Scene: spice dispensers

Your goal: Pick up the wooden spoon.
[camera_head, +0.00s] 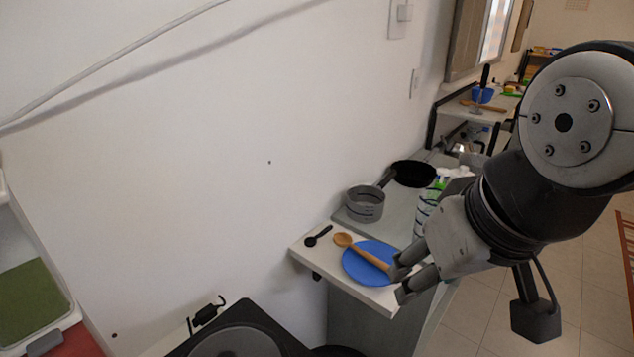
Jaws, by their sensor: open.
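The wooden spoon (366,254) lies across a blue plate (357,271) on the white counter. Its round bowl (342,240) reaches past the plate's upper left rim, and its handle runs down to the right. My gripper (396,284) is open at the right edge of the plate, close to the handle's end. One finger partly overlaps the handle's end in the picture. I cannot tell whether they touch.
A small black spoon (319,236) lies left of the wooden spoon. A grey pot (364,204) and a black pan (413,174) stand behind on the counter. A striped container (424,210) stands close behind my gripper. The white wall bounds the counter on the left.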

